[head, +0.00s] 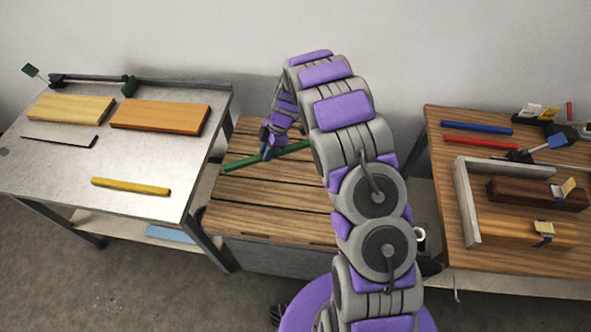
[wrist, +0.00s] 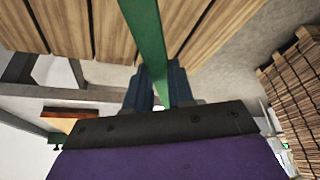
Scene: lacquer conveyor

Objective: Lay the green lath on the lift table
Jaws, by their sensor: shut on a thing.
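The green lath (head: 240,161) is held across my gripper (head: 268,148) over the wooden slatted lift table (head: 270,222) in the middle. In the wrist view the green lath (wrist: 147,32) runs up between the two blue fingers of my gripper (wrist: 155,85), which are shut on it. The slats of the lift table (wrist: 75,30) lie beyond it. I cannot tell whether the lath touches the slats or hangs just above them. My arm hides the lath's right end and part of the table's right side in the head view.
A metal table (head: 130,185) at left bears two wooden boards, a yellow lath (head: 131,187) and a thin grey strip. A wooden bench (head: 440,180) at right holds a blue lath (head: 477,127), a red lath (head: 480,142) and a grey corner frame (head: 468,205). The lift table's front is clear.

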